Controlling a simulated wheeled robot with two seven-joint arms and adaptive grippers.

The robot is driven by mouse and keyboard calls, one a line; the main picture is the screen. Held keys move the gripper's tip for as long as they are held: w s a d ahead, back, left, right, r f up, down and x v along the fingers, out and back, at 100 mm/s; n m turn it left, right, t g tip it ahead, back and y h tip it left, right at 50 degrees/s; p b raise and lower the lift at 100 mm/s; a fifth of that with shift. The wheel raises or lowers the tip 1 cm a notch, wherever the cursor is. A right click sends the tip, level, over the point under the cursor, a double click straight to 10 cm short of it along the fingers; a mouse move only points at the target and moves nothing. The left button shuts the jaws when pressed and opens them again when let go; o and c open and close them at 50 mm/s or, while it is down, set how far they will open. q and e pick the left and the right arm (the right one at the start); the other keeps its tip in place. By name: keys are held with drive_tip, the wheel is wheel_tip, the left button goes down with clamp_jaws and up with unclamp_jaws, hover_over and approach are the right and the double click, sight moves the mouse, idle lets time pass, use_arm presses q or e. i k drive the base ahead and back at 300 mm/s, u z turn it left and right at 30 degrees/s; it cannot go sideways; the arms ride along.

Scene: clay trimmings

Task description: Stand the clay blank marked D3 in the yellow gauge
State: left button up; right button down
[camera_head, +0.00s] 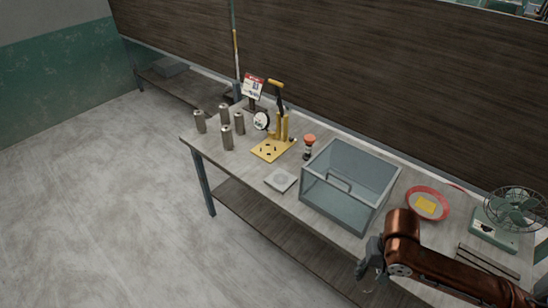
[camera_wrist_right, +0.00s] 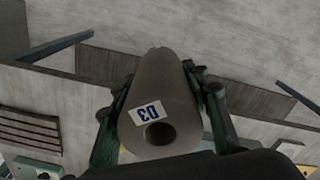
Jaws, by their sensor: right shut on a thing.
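My right gripper (camera_head: 368,272) is in front of the table's near edge at the lower right, away from the gauge. The right wrist view shows its fingers (camera_wrist_right: 165,78) shut on both sides of the clay blank D3 (camera_wrist_right: 158,92). The blank is a grey-brown cylinder with a hole in the end facing the camera. Its white label reads D3, upside down in that view. In the head view I cannot make the blank out clearly. The yellow gauge (camera_head: 268,151) stands on the table left of centre, with a holed base plate, posts and a dial. My left gripper is not in view.
Several similar blanks (camera_head: 227,138) stand left of the gauge. A large grey bin (camera_head: 345,205) stands between my right gripper and the gauge. An orange-topped bottle (camera_head: 309,146), a small grey plate (camera_head: 281,180), a red dish (camera_head: 445,208) and a fan (camera_head: 517,207) are also there.

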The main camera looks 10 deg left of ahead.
sight(268, 150)
drive_tip(key=u, duration=0.55)
drive_tip(key=i, duration=0.8)
drive_tip(key=u, duration=0.6)
